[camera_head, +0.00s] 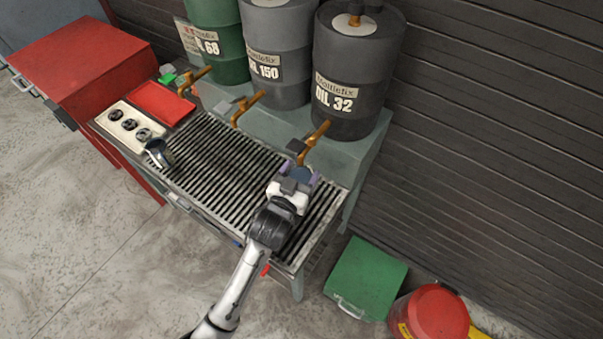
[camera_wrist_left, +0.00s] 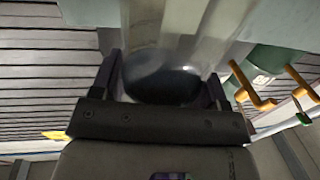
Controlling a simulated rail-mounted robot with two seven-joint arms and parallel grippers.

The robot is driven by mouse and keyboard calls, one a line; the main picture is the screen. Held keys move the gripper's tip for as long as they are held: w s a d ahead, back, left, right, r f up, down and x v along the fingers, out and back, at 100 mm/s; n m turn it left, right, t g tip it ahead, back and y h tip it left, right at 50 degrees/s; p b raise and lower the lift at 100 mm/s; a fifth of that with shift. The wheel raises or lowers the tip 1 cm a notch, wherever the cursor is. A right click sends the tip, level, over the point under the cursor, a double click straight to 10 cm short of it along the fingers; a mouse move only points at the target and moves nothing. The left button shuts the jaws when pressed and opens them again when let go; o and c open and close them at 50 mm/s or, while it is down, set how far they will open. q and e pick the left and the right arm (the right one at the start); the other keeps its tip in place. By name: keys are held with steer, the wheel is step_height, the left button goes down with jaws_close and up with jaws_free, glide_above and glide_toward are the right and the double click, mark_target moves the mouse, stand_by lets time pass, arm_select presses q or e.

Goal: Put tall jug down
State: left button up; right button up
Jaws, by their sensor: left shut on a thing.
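My left gripper (camera_head: 299,181) is over the right end of the slatted drain table (camera_head: 225,165), below the tap of the dark OIL 32 drum (camera_head: 355,70). It is shut on the tall jug, which shows in the left wrist view (camera_wrist_left: 165,80) as a clear body with a dark round part between the two fingers (camera_wrist_left: 162,92). In the head view the gripper hides most of the jug. Whether its base touches the slats cannot be told. A smaller metal jug (camera_head: 158,154) stands near the left end of the slats. My right gripper is not in view.
A green drum (camera_head: 218,40) and a grey drum (camera_head: 280,60) stand behind the table, with brass taps over the slats. A white panel with round dark items (camera_head: 128,124) and a red tray (camera_head: 160,103) lie left. The middle slats are clear. A green box (camera_head: 365,278) is on the floor.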

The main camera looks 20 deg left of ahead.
arm_select(q)
steer(key=shift+f, duration=0.5)
steer(key=shift+f, duration=0.15)
steer(key=o, duration=1.4)
steer(key=shift+c, duration=0.2)
steer(key=shift+s, duration=0.15)
steer(key=s+p, duration=0.1)
steer(key=s, duration=1)
steer(key=shift+s+a, duration=0.3)
steer(key=shift+a, duration=0.05)
